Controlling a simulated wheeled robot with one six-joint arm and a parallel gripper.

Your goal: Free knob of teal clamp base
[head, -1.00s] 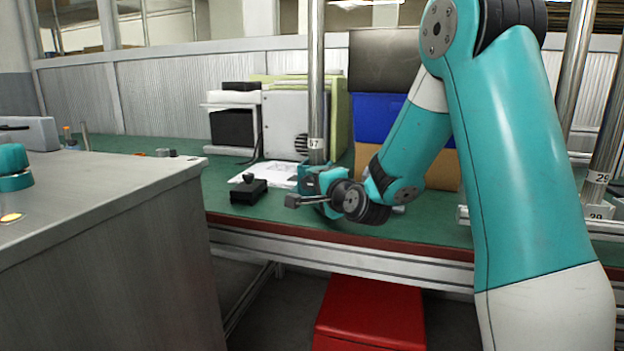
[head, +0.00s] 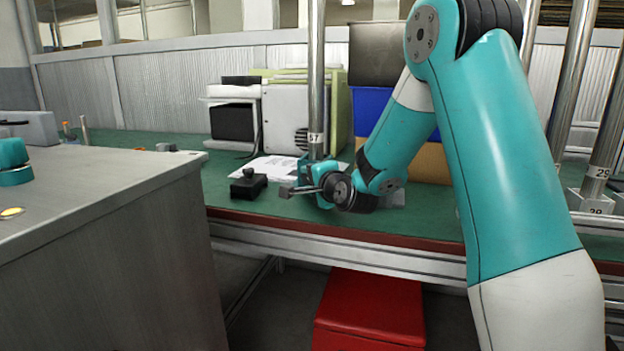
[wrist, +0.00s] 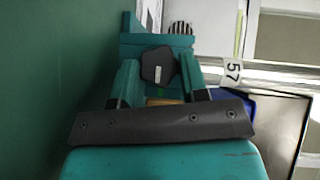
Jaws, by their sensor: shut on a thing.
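The teal clamp base (wrist: 130,45) is at the foot of the metal post labelled 57 (head: 317,90). Part of it shows at the post in the head view (head: 304,166). Its dark, many-sided knob (wrist: 157,64) with a pale mark is in the upper middle of the wrist view. My gripper (wrist: 158,73) has its two teal fingers on either side of the knob, shut on it. In the head view my wrist hides the knob and most of the fingers.
A black box with a small knob (head: 248,186) stands left of my wrist on the green bench (head: 235,208). White papers (head: 270,167) lie behind it. A grey cabinet (head: 120,240) fills the left front, and a red box (head: 370,305) sits below the bench.

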